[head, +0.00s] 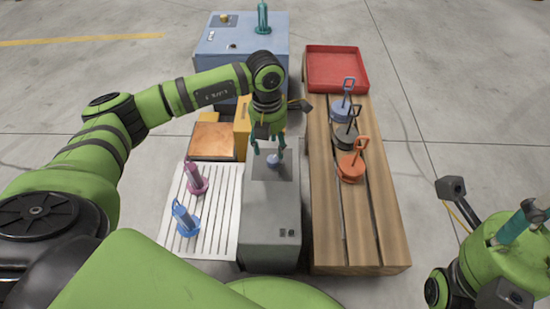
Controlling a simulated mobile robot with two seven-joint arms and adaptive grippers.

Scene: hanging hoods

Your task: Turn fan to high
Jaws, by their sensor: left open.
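My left gripper (268,151) hangs pointing down over the grey box (262,215), its teal fingers apart. A small blue-grey round piece (273,161) sits on the dark top panel of the grey box, just below and between the fingertips. I cannot tell whether the fingers touch it. Two small dark switch-like parts (287,233) are on the near end of the grey box. No fan can be made out clearly, and no setting marks are readable. My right gripper (524,221) is at the right edge, partly cut off, far from the box.
A wooden bench (375,235) holds blue, black and orange looped-handle pieces and a red tray (337,52). A white slatted rack (222,240) bears pink and blue pieces. A blue cabinet (272,45) with a yellow knob stands behind. A copper-topped block (213,140) is left.

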